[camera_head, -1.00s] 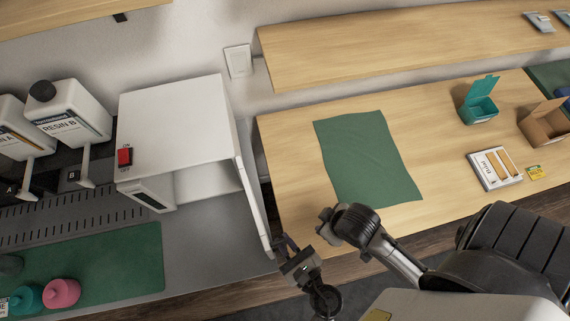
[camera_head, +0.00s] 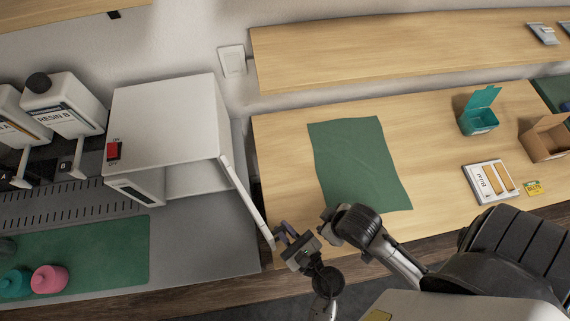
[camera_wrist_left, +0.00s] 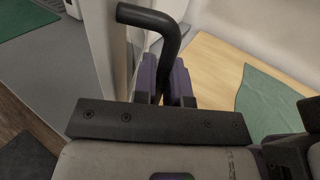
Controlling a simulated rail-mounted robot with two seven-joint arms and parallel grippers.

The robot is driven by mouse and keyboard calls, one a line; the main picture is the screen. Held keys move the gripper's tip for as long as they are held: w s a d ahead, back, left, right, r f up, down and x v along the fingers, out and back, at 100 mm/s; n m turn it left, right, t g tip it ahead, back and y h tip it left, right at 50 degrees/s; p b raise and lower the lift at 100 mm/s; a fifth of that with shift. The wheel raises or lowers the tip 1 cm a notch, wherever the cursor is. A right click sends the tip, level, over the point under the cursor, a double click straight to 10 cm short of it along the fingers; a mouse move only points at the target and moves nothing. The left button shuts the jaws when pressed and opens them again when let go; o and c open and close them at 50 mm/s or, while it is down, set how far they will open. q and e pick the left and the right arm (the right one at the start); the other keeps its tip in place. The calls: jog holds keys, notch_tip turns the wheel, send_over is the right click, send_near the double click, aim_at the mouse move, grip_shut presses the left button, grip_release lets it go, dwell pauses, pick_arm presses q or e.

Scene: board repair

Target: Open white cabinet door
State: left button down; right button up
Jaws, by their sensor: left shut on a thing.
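The white cabinet (camera_head: 168,110) stands on the grey bench at left. Its white door (camera_head: 243,198) stands partly open at the right side, swung out toward the front, and the pale interior (camera_head: 195,178) shows. My left gripper (camera_head: 283,238) is at the door's free edge. In the left wrist view the gripper (camera_wrist_left: 165,82) is shut on a dark bent handle (camera_wrist_left: 150,20), which rises between the purple-edged fingers. The pale door panel (camera_wrist_left: 108,50) is just left of the handle. The handle is mostly hidden in the head view. My right gripper cannot be made out.
A green cloth (camera_head: 358,165) lies on the wooden bench (camera_head: 280,160) right of the door. Resin bottles (camera_head: 62,105) stand left of the cabinet. A teal box (camera_head: 478,120) and cardboard box (camera_head: 546,140) are at right.

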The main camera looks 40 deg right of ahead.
pick_arm(q)
jog(key=shift+a+f, duration=0.1)
jog(key=shift+f, duration=0.1)
jog(key=c, duration=1.5)
grip_release()
jog(key=shift+w, duration=0.1)
jog(key=shift+c, duration=0.2)
jog(key=shift+o, duration=0.3)
jog(key=shift+r, duration=0.1)
jog(key=s+b, duration=0.1)
jog(key=s, duration=1.2)
jog(key=shift+s+a, duration=0.15)
jog(key=shift+s, duration=0.2)
